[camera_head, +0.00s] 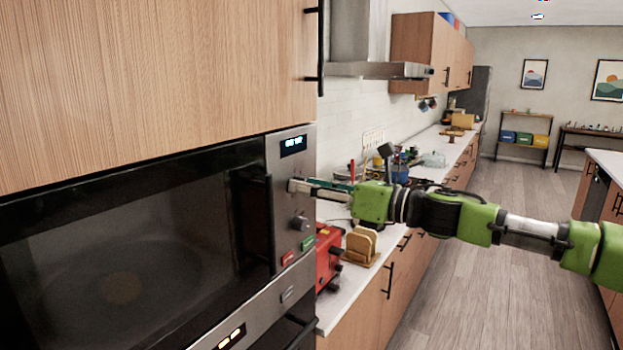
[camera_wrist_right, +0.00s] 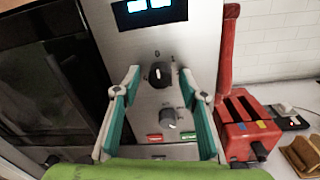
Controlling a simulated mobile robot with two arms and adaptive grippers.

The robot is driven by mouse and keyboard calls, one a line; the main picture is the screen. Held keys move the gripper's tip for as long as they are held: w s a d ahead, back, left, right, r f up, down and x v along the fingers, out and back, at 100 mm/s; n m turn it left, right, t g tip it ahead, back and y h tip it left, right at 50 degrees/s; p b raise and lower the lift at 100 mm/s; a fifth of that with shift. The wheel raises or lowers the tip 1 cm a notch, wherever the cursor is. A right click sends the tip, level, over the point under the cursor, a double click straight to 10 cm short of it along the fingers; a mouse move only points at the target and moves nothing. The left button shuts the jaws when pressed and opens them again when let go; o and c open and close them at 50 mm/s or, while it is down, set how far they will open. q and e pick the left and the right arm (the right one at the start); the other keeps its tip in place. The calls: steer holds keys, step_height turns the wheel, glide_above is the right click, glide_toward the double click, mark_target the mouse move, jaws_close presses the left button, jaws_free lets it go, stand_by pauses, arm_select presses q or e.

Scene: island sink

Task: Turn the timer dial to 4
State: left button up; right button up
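The microwave's control panel (camera_head: 284,160) has two round dials, one above the other. The upper dial (camera_wrist_right: 159,74) is dark with small marks around it; the lower dial (camera_wrist_right: 169,117) is grey and also shows in the head view (camera_head: 298,223). I cannot read their labels. My right gripper (camera_head: 296,187) reaches in from the right to the upper dial, largely covering it in the head view. In the right wrist view my right gripper (camera_wrist_right: 160,77) is open, with a finger on each side of the upper dial. I cannot tell whether they touch it. My left gripper is out of view.
A lit display (camera_head: 293,145) sits above the dials; red (camera_head: 287,258) and green (camera_head: 307,243) buttons sit below. The microwave handle (camera_head: 254,225) sticks out left of the panel. A red toaster (camera_head: 327,258) and bread slices (camera_head: 362,245) stand on the counter to the right.

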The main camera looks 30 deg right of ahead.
steer(key=c, duration=1.1)
